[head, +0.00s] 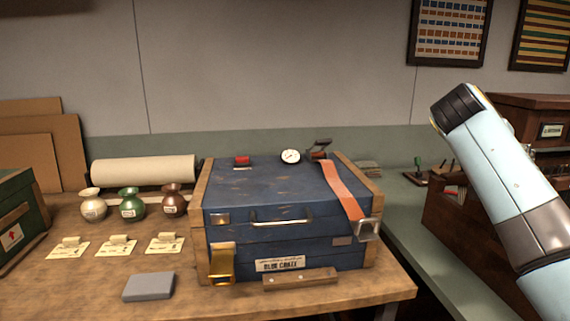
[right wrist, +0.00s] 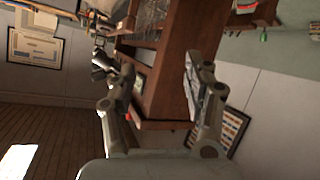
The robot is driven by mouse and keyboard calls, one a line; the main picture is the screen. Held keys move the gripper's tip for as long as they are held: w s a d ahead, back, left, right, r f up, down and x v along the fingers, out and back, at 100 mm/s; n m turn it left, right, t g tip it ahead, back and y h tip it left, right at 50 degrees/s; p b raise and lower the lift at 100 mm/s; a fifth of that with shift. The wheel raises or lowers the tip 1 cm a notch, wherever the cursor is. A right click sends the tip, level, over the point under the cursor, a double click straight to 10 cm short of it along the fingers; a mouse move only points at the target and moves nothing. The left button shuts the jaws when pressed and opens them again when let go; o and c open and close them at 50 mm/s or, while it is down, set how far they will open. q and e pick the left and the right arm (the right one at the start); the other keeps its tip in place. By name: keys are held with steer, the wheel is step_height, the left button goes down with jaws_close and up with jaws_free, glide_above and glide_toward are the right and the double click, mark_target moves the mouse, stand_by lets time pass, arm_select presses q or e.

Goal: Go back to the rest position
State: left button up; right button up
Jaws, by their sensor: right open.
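My right gripper (right wrist: 146,70) shows in the right wrist view with its two fingers spread apart and nothing between them. Behind it is a brown wooden cabinet, which it does not appear to touch. In the head view my right arm rises from the lower right, to the right of the blue crate (head: 265,230), and its gripper cannot be made out there. My left gripper is in neither view. The blue crate stands shut on the wooden table (head: 75,290), with an orange strap (head: 343,187) over its lid.
A grey block (head: 149,286) lies at the table's front. A dark green box (head: 20,220) is at far left. Wooden cabinets (head: 515,105) stand at right.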

steer(key=s+a+f+n+y, duration=0.3)
steer(key=s+a+f, duration=0.1)
steer(key=s+f, duration=0.6)
steer(key=s+a+f+n+y, duration=0.25)
steer(key=s+a, duration=0.25)
steer(key=s, duration=0.3)
steer(key=s+a+f+n+g+y, duration=0.1)
steer(key=s+a+f+n+y, duration=0.2)
steer(key=s, duration=0.6)
steer(key=s+a+f+n+y, duration=0.2)
steer(key=s+a+f, duration=0.2)
steer(key=s+a, duration=0.3)
steer(key=s+d+f+g+b, duration=0.1)
steer(key=s+d+f+b, duration=0.1)
steer(key=f, duration=1.2)
steer(key=s+d+f+g+b, duration=0.1)
steer(key=f+b, duration=0.1)
steer(key=f, duration=1.3)
steer(key=s+d+f+g+b, duration=0.1)
steer(key=s+f+b, duration=0.3)
steer(key=s+f, duration=1.5)
step_height(320, 180, down, 2)
steer(key=shift+d+f+m, duration=0.1)
steer(key=shift+d+m, duration=0.1)
steer(key=shift+m, duration=0.15)
steer(key=shift+y, duration=0.25)
